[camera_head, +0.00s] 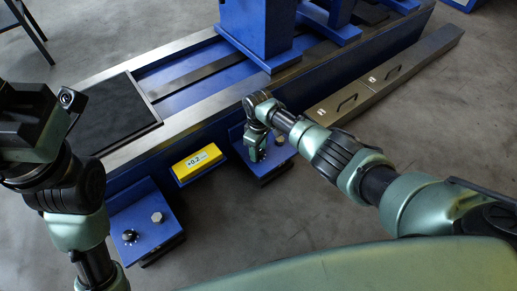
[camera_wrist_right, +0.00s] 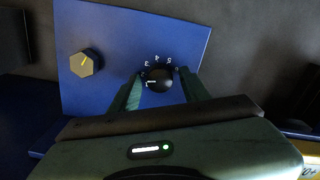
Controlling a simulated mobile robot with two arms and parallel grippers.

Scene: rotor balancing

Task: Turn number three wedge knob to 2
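The black wedge knob (camera_wrist_right: 158,79) sits on a blue block, with small digits around its upper side. Its white pointer line points left in the right wrist view, close to the lowest digits, which look like 2 and 3; the exact setting is hard to read. My right gripper (camera_wrist_right: 160,84) has one green finger on each side of the knob, with narrow gaps showing. In the head view the right gripper (camera_head: 257,150) points down at the blue wedge block (camera_head: 276,166) and partly hides it. My left arm is at the left edge; its fingertips cannot be made out.
A hex-headed bolt (camera_wrist_right: 84,64) stands on the same block. A yellow display (camera_head: 198,163) reading about +0.2 hangs on the blue machine bed. Another wedge block (camera_head: 146,222) with a black knob stands at the lower left. The floor in front is clear.

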